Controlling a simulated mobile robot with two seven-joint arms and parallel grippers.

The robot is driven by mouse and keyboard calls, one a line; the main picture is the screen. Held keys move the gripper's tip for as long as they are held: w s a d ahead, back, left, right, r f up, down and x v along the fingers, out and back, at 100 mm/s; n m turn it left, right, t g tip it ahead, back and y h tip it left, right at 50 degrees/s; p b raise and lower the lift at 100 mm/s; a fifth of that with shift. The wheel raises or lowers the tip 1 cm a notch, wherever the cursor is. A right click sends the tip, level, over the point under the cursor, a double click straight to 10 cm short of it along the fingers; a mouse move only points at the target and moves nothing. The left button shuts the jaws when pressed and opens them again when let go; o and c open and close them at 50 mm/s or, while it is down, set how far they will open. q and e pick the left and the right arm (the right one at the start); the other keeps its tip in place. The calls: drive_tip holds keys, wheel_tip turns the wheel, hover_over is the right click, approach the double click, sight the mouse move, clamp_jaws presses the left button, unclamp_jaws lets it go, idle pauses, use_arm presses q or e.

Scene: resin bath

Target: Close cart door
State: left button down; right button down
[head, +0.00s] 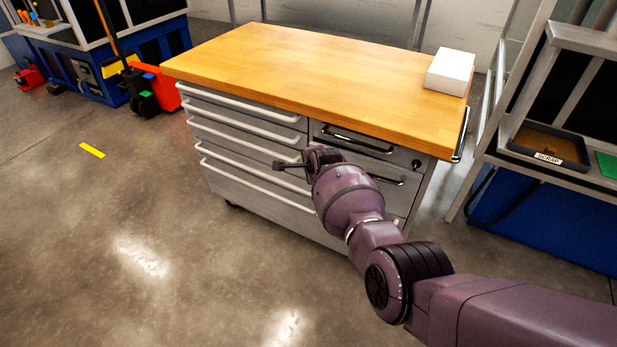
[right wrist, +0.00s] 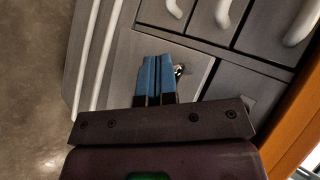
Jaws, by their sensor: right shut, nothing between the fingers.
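The cart (head: 300,75) has a wooden top and a grey front with drawers. Its lower right front is mostly hidden behind my right arm in the head view. In the right wrist view, a flat grey panel (right wrist: 120,75), which looks like the cart door, lies beyond my fingers, with a small shiny fitting (right wrist: 180,70) beside the fingertips. I cannot tell whether the panel is fully flush. My right gripper (head: 318,157) is at the cart front; its blue fingers (right wrist: 154,62) are shut and empty. Contact with the panel is unclear. My left gripper is out of view.
A white box (head: 450,72) sits on the cart top. A bench with a scrap tray (head: 545,147) stands close on the right. A red pallet jack (head: 160,90) stands at the back left. The floor in front and left is clear.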

drive_tip(key=w, duration=0.1)
drive_tip(key=w+b, duration=0.1)
drive_tip(key=w+d, duration=0.1)
drive_tip(key=shift+w+f+b, duration=0.2)
drive_tip(key=shift+f+b, duration=0.1)
drive_tip(key=shift+b, duration=0.05)
drive_tip(key=shift+w+d+r, duration=0.1)
drive_tip(key=shift+w+r, duration=0.25)
drive_tip(key=shift+w, duration=0.05)
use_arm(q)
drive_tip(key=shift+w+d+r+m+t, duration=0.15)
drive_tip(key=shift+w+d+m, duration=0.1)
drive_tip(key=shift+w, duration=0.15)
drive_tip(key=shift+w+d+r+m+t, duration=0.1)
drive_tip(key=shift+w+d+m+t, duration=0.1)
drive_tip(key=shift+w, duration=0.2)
